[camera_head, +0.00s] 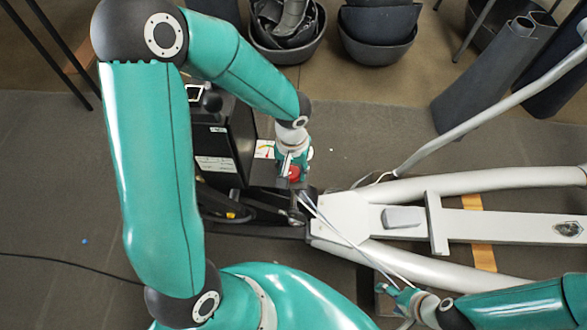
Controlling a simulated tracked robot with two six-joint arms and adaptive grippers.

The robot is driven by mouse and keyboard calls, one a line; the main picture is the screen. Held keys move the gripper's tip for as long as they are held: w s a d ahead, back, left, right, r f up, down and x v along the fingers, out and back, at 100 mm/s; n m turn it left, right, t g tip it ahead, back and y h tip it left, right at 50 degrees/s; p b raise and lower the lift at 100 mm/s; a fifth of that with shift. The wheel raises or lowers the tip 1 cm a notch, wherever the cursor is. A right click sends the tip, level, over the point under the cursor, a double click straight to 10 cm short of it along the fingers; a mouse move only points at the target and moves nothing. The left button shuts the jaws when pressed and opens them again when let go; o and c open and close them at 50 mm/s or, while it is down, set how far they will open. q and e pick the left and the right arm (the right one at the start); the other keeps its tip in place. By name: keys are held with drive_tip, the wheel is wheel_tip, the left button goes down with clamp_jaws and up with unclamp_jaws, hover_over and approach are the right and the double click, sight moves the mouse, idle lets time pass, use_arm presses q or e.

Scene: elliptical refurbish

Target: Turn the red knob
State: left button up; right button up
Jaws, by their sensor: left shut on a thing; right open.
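The red knob (294,173) shows as a small red patch at the end of the black machine housing (216,150), beside a white label with a coloured dial. My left gripper (291,172) is over the knob and shut on it; its fingers and wrist hide most of the knob. How far the knob is turned cannot be seen. My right gripper (384,290) is at the lower right, open and empty, well apart from the knob and just below the white frame.
The elliptical's white frame (405,188) stretches to the right, with a grey bar (490,115) rising to the upper right. Black bowls (380,30) and dark tubes (490,75) stand at the back. A cable (70,262) lies on the floor at left.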

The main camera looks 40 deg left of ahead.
sight(293, 172)
use_arm(q)
drive_tip(key=n+b, duration=0.3)
drive_tip(key=b, duration=0.2)
drive_tip(key=shift+w+f, duration=0.1)
drive_tip(key=shift+f, duration=0.1)
drive_tip(key=shift+r+n+b, duration=0.2)
drive_tip(key=shift+n+b, duration=0.8)
drive_tip(key=shift+n, duration=0.3)
drive_tip(key=o, duration=1.1)
drive_tip(key=shift+o, duration=0.2)
drive_tip(key=shift+r, duration=0.2)
wheel_tip(293, 172, up, 12)
drive_tip(key=shift+f, duration=0.2)
drive_tip(key=shift+d, duration=0.1)
